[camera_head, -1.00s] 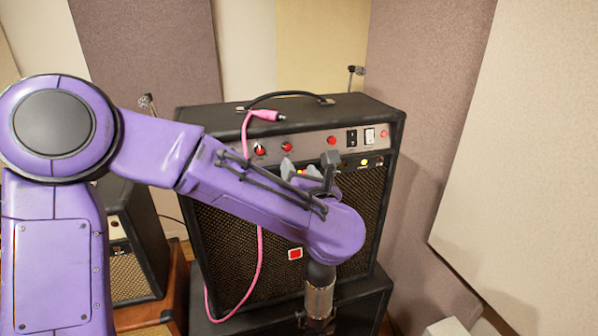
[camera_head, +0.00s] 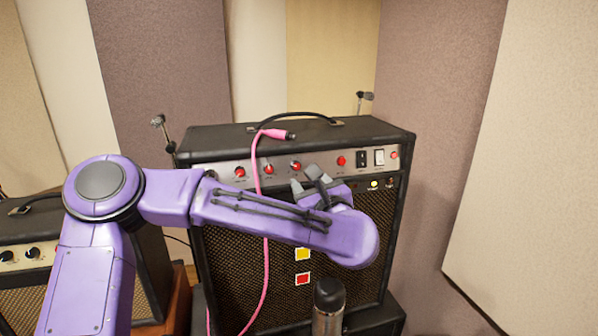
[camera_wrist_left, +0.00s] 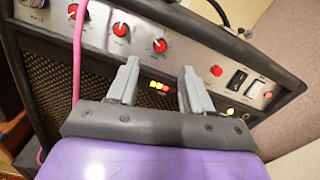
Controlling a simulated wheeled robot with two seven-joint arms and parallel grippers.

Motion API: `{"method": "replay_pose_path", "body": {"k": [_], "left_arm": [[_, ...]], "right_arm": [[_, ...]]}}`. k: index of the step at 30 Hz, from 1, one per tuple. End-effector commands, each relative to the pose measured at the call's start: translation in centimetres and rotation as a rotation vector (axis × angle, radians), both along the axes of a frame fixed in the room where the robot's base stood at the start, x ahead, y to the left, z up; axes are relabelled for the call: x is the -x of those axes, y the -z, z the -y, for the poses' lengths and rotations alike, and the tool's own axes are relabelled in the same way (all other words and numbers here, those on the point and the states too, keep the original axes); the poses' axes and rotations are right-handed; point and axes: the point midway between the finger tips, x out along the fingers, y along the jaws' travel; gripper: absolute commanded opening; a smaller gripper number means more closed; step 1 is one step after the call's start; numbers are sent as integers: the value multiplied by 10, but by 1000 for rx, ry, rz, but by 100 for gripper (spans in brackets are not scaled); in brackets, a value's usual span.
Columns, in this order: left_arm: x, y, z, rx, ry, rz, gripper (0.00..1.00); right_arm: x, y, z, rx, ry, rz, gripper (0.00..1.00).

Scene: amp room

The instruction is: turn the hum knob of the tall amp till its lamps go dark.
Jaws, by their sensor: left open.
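The tall amp (camera_head: 225,250) is black with a grille and a silver panel along its upper front. My left gripper (camera_head: 303,180) is open and empty just below the third knob. In the left wrist view, that knob (camera_wrist_left: 160,46) lies beyond and between the fingertips, apart from them. Red and yellow lamps (camera_wrist_left: 159,86) glow between the fingers; another yellow lamp (camera_head: 375,184) is lit at right. My right gripper is out of view.
A pink cable (camera_head: 266,215) hangs over the amp's front, left of the gripper. A dark-topped metal cylinder (camera_head: 328,305) stands before the amp. A smaller amp (camera_head: 30,235) is at left. Switches (camera_head: 363,158) sit at the panel's right; wall panels (camera_head: 525,150) close off the right.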

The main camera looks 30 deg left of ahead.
Motion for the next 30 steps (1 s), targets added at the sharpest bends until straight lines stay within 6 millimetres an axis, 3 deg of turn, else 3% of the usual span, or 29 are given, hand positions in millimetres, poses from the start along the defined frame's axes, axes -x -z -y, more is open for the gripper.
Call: {"method": "replay_pose_path", "body": {"k": [1, 9, 21, 26, 30], "left_arm": [[-7, -4, -11, 4, -5, -5, 50], [-43, -3, -52, -1, -2, -5, 50], [-52, 0, -62, -3, 1, -4, 50], [-52, 0, -62, -3, 1, -4, 0], [-51, 1, -62, -12, 4, -13, 0]], "right_arm": [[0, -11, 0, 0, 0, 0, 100], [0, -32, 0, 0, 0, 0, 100], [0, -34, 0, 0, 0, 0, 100], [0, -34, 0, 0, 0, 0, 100], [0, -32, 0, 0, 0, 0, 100]]}}
